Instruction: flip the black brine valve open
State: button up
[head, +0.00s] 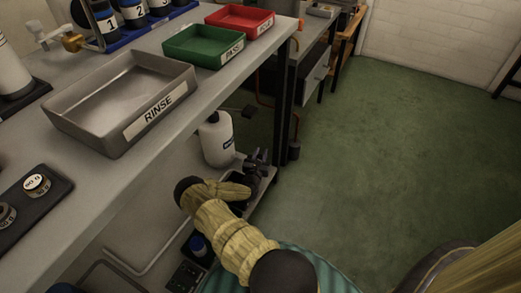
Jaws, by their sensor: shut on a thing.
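My tan-sleeved arm reaches down past the front edge of the bench to a low shelf beneath it. My gripper (257,164) is at the end of the arm, by the low shelf and right of a white bottle. It is dark and shut on a black part there, which I take to be the black brine valve. The gripper and the valve are both dark and small, so their outlines run together. The handle's angle and the exact grip cannot be made out. My own wrist hides part of that spot.
On the bench stand a grey RINSE tray (72,104), a green tray (186,49) and a red tray (226,18). A white bottle (216,142) stands close left of my gripper. A dark bench leg (287,110) rises behind. The green floor (400,150) at right is clear.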

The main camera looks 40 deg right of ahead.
jog(key=shift+w+d+p, duration=0.1)
jog(key=shift+p, duration=0.25)
jog(key=o, duration=1)
